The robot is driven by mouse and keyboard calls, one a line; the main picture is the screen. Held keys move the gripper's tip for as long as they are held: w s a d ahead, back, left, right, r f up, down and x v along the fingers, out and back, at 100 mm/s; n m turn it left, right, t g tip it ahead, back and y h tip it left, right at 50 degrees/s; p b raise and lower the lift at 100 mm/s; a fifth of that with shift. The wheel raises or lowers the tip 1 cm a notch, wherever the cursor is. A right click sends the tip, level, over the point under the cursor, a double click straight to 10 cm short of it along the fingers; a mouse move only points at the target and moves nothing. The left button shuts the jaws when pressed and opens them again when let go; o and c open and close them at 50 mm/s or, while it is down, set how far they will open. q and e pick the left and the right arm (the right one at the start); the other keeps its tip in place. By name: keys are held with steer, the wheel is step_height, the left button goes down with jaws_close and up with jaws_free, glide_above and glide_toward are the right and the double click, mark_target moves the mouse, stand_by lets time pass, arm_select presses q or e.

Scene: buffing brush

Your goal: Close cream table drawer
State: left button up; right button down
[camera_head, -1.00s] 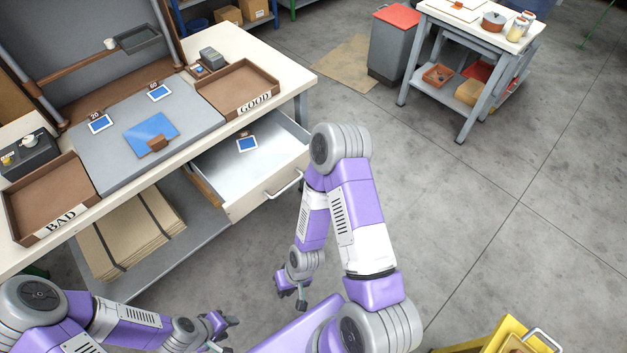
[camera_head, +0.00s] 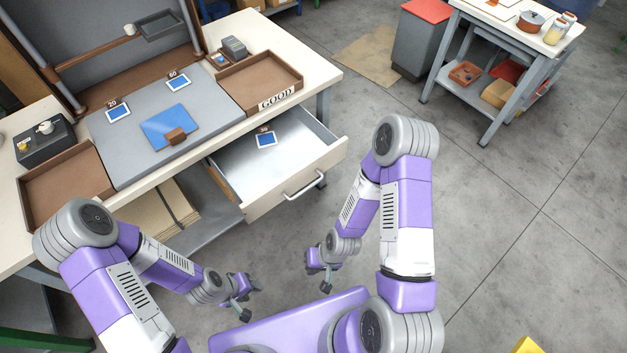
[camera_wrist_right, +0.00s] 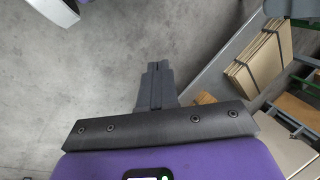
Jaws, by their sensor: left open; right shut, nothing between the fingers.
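The cream drawer (camera_head: 297,168) is pulled out from under the cream table (camera_head: 318,72). Its front carries a metal bar handle (camera_head: 304,186). A small card with a blue picture (camera_head: 265,139) lies inside the drawer. My right gripper (camera_head: 327,284) is below and in front of the drawer, apart from the handle. In the right wrist view its fingers (camera_wrist_right: 155,84) are together with nothing between them. My left gripper (camera_head: 247,301) is lower left of the drawer, open and empty, touching nothing.
A brown GOOD tray (camera_head: 260,83), a grey mat (camera_head: 127,170) with a blue plate and another brown tray (camera_head: 65,187) are on the tabletop. Flat cardboard (camera_head: 165,207) lies on the lower shelf. A side table (camera_head: 500,55) and grey bin (camera_head: 418,45) stand at upper right.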

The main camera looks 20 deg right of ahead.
steer(key=w+d+r+m+t+b, duration=0.3)
steer(key=w+d+r+m+t, duration=0.75)
steer(key=d+r, duration=0.45)
steer(key=w+a+f+g+b, duration=0.1)
steer(key=w+a+f+b, duration=0.2)
steer(key=w+f+b, duration=0.5)
steer(key=w, duration=0.4)
steer(key=shift+g+h+b, duration=0.3)
steer(key=shift+g+b, duration=0.05)
steer(key=shift+w, duration=0.1)
